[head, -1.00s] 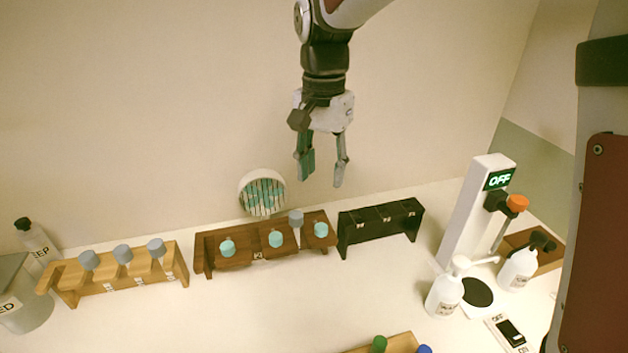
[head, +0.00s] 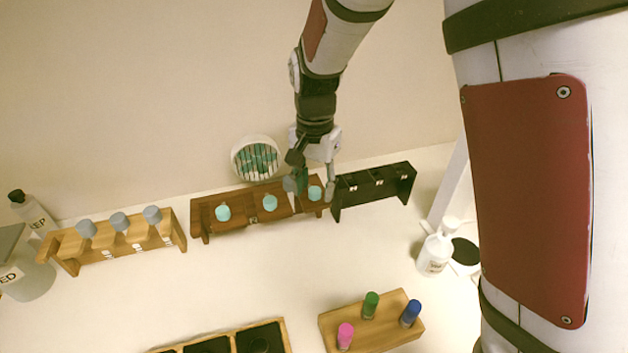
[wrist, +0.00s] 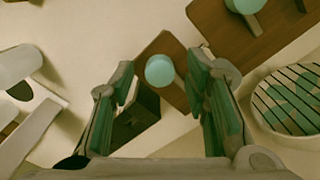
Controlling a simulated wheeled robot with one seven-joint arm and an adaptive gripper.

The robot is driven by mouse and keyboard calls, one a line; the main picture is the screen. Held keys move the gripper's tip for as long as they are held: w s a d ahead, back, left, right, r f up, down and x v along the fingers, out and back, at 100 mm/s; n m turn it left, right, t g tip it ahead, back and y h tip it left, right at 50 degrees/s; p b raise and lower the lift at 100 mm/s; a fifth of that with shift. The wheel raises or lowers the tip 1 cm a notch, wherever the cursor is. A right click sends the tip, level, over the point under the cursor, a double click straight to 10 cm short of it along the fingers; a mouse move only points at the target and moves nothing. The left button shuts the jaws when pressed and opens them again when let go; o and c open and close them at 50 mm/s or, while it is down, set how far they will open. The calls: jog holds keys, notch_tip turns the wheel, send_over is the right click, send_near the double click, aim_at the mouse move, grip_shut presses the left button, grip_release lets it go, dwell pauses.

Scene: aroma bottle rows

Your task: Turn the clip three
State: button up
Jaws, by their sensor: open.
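The dark brown rack (head: 236,222) stands by the back wall and holds teal-capped bottles. Its rightmost teal cap (head: 314,193) sits at the rack's right end, and I take this place as clip three; no label there is legible. My gripper (head: 311,187) is open, pointing down over that end. In the wrist view, my gripper (wrist: 161,70) has its two green-padded fingers either side of the teal cap (wrist: 160,71), with gaps on both sides. I cannot tell the height between fingertips and cap. The other caps are the middle one (head: 270,203) and left one (head: 223,213).
A black rack (head: 375,185) stands close right of the brown one. A light wooden rack (head: 110,247) with grey caps is at left. A round slatted wall fixture (head: 256,158) is behind. A front block (head: 370,323) holds coloured bottles. The central table is clear.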

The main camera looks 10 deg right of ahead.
grip_shut()
jog(key=shift+n, duration=0.3)
jog(key=n, duration=0.3)
jog(key=shift+n, duration=0.3)
jog(key=n, duration=0.4)
jog(key=shift+n, duration=0.3)
jog(key=n, duration=0.4)
jog(key=shift+n+b, duration=0.3)
jog(key=shift+n, duration=2.3)
